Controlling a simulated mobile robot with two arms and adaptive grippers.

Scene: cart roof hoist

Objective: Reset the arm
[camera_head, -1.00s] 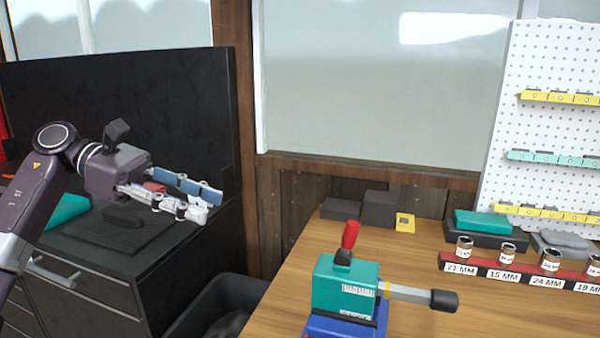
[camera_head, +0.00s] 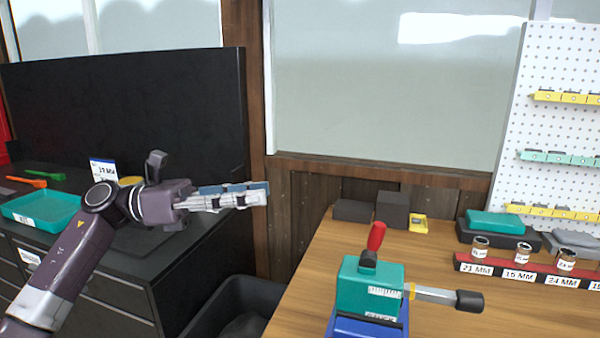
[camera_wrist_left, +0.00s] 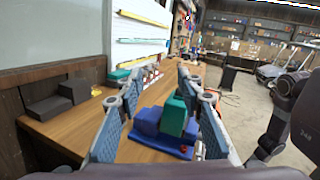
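My left gripper (camera_head: 264,192) reaches in from the left in the head view, above the gap between the black cabinet and the wooden bench. Its fingers point right and lie nearly level. In the left wrist view my left gripper (camera_wrist_left: 158,86) has its two blue-padded fingers spread apart with nothing held between them. Beyond them stands a teal and blue device (camera_wrist_left: 172,122) on the bench; in the head view this device (camera_head: 368,288) has a red-knobbed lever and a black-ended shaft. My right gripper is not in view.
The wooden bench (camera_head: 440,250) holds dark blocks (camera_head: 392,210) at the back and a labelled red socket rack (camera_head: 490,267) at right. A teal tray (camera_head: 40,209) sits on the black cabinet. A black bin (camera_head: 228,308) stands between cabinet and bench.

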